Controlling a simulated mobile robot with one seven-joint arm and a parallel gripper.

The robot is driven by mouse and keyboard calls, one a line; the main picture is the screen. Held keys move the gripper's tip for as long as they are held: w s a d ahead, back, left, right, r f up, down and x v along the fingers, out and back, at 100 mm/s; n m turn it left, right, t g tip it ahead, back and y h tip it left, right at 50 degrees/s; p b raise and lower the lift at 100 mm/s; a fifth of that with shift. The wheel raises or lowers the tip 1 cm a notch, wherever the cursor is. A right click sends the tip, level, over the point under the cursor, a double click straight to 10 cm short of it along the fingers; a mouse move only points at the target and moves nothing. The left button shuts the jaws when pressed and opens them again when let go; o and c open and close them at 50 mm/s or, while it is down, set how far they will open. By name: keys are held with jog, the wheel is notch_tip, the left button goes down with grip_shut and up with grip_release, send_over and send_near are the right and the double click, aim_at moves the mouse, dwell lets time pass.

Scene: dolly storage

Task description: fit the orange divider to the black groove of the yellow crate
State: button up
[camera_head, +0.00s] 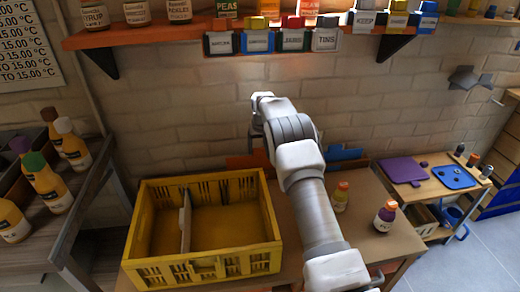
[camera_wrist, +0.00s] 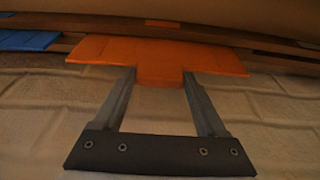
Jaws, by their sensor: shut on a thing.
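The orange divider (camera_wrist: 160,55) is a flat panel with a narrower tab, and in the wrist view this tab sits between the two fingers of my gripper (camera_wrist: 161,80). My gripper is shut on the tab. In the head view the divider (camera_head: 240,163) shows in part behind the crate, near the brick wall, with my arm hiding some of it. I cannot tell whether it still touches its support. The yellow crate (camera_head: 208,267) stands open on the table, left of my arm. A grey divider (camera_head: 186,218) stands upright inside it. The black groove is not distinguishable.
Two small bottles (camera_head: 384,215) stand right of my arm. A shelf (camera_head: 150,35) with jars and labelled boxes hangs above. The crate's right compartment (camera_head: 225,222) looks empty.

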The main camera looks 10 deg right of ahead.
jog(key=shift+r, duration=0.4)
jog(key=shift+r+p, duration=1.65)
jog(key=shift+r, duration=0.6)
